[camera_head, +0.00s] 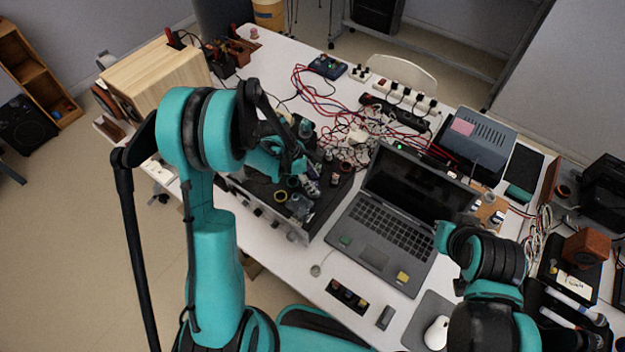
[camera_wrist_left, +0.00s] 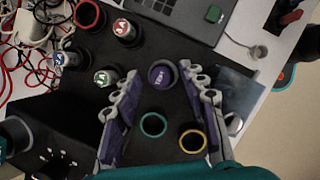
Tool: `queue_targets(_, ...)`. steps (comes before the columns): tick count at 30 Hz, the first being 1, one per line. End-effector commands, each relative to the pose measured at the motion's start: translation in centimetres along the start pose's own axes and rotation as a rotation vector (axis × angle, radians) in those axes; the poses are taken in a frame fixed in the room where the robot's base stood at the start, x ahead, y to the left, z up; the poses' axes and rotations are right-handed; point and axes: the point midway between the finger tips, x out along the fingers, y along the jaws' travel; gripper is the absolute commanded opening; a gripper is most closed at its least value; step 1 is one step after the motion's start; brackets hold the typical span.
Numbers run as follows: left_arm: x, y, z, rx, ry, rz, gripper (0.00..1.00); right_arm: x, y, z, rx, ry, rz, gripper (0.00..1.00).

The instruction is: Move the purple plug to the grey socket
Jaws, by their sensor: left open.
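The purple plug (camera_wrist_left: 162,75) stands on a black surface in the left wrist view, its round purple top facing the camera. My left gripper (camera_wrist_left: 160,71) is open, with one finger on each side of the plug. I see no clear sign of contact. In the head view my left gripper (camera_head: 311,187) hangs over the black box top. A small grey round piece (camera_wrist_left: 235,123) shows partly beside the right finger. I cannot tell whether it is the grey socket.
A teal ring (camera_wrist_left: 153,124) and a yellow ring (camera_wrist_left: 192,140) lie between the fingers. A red ring (camera_wrist_left: 88,14) and plugs with red (camera_wrist_left: 125,28), green (camera_wrist_left: 105,77) and blue tops stand nearby. A laptop (camera_head: 385,222) borders the box. Loose cables lie behind.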

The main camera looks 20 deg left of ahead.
Motion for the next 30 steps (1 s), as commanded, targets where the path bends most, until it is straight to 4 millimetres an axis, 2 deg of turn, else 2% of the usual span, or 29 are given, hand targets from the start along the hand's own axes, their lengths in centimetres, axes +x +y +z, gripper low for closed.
queue_targets(6, -5.2, 0.0, 0.1, -0.002, 0.0, 0.001, 0.42, -0.9, 0.0, -0.7, 0.0, 0.0, 0.0, 0.0)
queue_targets(12, -9.4, 0.0, 0.1, -0.002, 0.0, 0.001, 0.42, -1.5, 0.0, -1.1, 0.0, 0.0, 0.0, 0.0)
queue_targets(20, -12.1, -0.1, 0.1, 0.014, 0.003, 0.004, 0.42, -1.8, 0.0, -1.3, 0.0, 0.0, 0.0, 0.0)
queue_targets(23, -13.3, -0.8, 0.7, 0.098, 0.021, 0.027, 0.42, -1.8, 0.0, -1.3, 0.0, 0.0, 0.0, 0.0)
queue_targets(25, -14.6, -1.8, 1.4, 0.215, 0.048, 0.057, 0.42, -1.8, 0.0, -1.3, 0.0, 0.0, 0.0, 0.0)
queue_targets(30, -18.4, -5.5, 2.9, 0.635, 0.165, 0.146, 0.42, -1.8, 0.0, -1.3, 0.0, 0.0, 0.0, 0.0)
